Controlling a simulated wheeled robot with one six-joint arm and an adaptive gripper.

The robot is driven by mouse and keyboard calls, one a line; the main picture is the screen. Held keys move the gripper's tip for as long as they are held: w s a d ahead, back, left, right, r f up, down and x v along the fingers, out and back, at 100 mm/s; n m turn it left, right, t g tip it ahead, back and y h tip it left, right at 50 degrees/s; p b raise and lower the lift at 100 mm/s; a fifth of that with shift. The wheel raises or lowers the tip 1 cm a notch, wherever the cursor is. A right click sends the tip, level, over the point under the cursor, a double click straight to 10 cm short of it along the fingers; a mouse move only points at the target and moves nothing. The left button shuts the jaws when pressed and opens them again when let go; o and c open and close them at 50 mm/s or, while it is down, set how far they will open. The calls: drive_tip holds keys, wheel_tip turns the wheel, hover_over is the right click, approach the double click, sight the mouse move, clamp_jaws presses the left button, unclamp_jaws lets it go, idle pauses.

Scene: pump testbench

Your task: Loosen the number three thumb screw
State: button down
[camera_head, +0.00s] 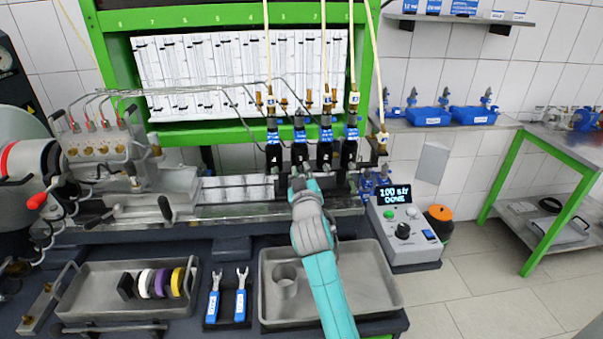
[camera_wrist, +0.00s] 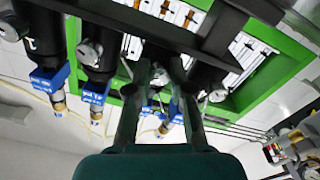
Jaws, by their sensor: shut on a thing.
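Four black injector holders stand in a row on the bench rail in the head view. My gripper (camera_head: 299,178) is at the front of the third holder from the right (camera_head: 299,155). In the wrist view, which is upside down, my gripper (camera_wrist: 160,68) has its two fingers around a small silver thumb screw (camera_wrist: 160,77) at that holder. The fingers and the dark surroundings hide most of this screw. Silver thumb screws of the neighbouring holders show on the left (camera_wrist: 90,52) and on the right (camera_wrist: 217,93), clear of the fingers. I cannot read the number on the gripped one.
A control box (camera_head: 403,228) stands right of the holders. A metal tray (camera_head: 385,285) with a cup (camera_head: 285,280) lies below my arm. Two blue-handled wrenches (camera_head: 240,302) and another tray (camera_head: 90,275) with coloured rings are at the left. Pipes and hoses rise above the holders.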

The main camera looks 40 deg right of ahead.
drive_tip(key=n, duration=0.5)
drive_tip(key=shift+n, duration=0.4)
drive_tip(key=n, duration=0.5)
drive_tip(key=shift+n, duration=0.7)
drive_tip(key=c, duration=1)
unclamp_jaws()
drive_tip(key=shift+c, duration=0.2)
drive_tip(key=v, duration=1.2)
